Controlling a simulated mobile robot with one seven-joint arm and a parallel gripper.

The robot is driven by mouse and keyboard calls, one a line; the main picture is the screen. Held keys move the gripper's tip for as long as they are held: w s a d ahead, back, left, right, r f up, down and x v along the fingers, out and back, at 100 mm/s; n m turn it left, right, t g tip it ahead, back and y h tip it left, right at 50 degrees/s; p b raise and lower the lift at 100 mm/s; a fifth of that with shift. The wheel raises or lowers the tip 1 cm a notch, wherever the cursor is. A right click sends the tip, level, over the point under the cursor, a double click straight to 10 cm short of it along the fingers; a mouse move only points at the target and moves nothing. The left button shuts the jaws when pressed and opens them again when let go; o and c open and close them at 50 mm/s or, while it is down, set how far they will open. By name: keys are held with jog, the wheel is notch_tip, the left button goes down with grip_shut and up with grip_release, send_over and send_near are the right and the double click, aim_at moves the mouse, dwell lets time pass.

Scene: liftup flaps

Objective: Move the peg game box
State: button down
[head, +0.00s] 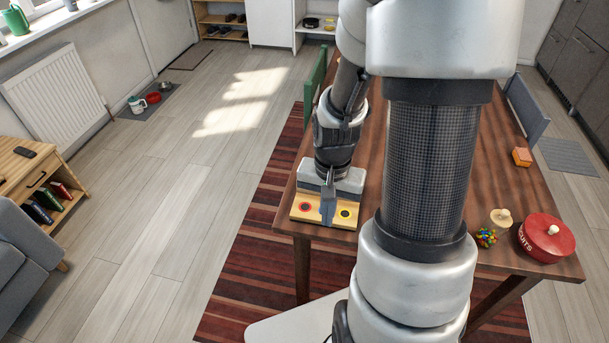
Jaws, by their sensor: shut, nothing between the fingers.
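My gripper (328,214) points down over the middle of the box. Its fingers are shut and look empty. The fingers and the white gripper body hide the middle and back of the box. I cannot tell whether the fingertips touch its top.
A red biscuit tin (546,240), a small pale wooden object (501,218) and a multicoloured cluster (486,238) stand at the table's right front. An orange block (521,157) lies farther back.

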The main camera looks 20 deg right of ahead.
aim_at(328, 233)
notch_tip(328, 233, down, 11)
jog(key=b, duration=0.2)
jog(key=shift+r+b, duration=0.15)
jog(key=shift+b, duration=0.15)
jog(key=shift+w+d+r, duration=0.2)
jog(key=shift+w+d, duration=0.25)
jog(key=shift+w, duration=0.1)
jog(key=shift+w+d+r, duration=0.15)
jog(key=shift+w+d, duration=0.3)
jog(key=shift+w, duration=0.1)
jog(key=shift+w+d, duration=0.35)
jog(key=shift+w, duration=0.15)
